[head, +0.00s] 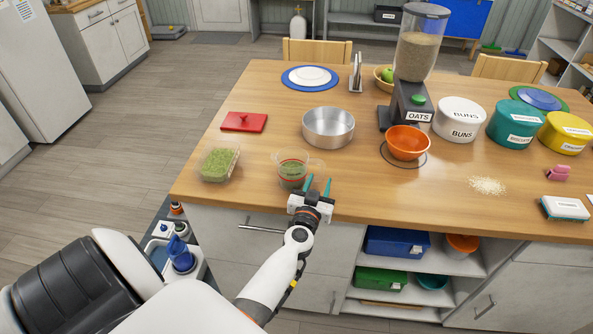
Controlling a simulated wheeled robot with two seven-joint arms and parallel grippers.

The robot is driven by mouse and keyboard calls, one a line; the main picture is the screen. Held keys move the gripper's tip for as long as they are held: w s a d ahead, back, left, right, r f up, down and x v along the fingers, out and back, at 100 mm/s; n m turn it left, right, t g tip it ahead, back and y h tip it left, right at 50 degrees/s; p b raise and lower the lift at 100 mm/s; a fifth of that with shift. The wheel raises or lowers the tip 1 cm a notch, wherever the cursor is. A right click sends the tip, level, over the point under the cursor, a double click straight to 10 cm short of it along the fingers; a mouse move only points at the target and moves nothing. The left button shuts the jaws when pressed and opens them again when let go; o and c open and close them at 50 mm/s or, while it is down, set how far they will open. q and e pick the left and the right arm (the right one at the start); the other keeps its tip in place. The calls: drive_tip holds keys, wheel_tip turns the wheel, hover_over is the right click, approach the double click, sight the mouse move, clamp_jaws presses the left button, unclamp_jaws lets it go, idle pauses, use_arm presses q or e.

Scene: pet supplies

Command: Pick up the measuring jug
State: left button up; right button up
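My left gripper (318,186) is just to the right and in front of the jug. Its two teal fingertips are apart and point toward the back of the table, with nothing visible between them. I cannot tell whether a fingertip touches the jug. My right gripper is out of view.
A clear tub of green pellets (218,163) stands left of the jug. A metal bowl (328,128) is behind it and a red lid (244,122) behind left. An orange bowl (407,143) sits under the oats dispenser (412,95). Bare tabletop lies right of my gripper.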

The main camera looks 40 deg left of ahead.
sight(322, 173)
use_arm(q)
drive_tip(key=b+x, duration=0.1)
drive_tip(key=x, duration=0.4)
drive_tip(key=shift+w+a, duration=0.15)
drive_tip(key=shift+r, duration=0.1)
clamp_jaws()
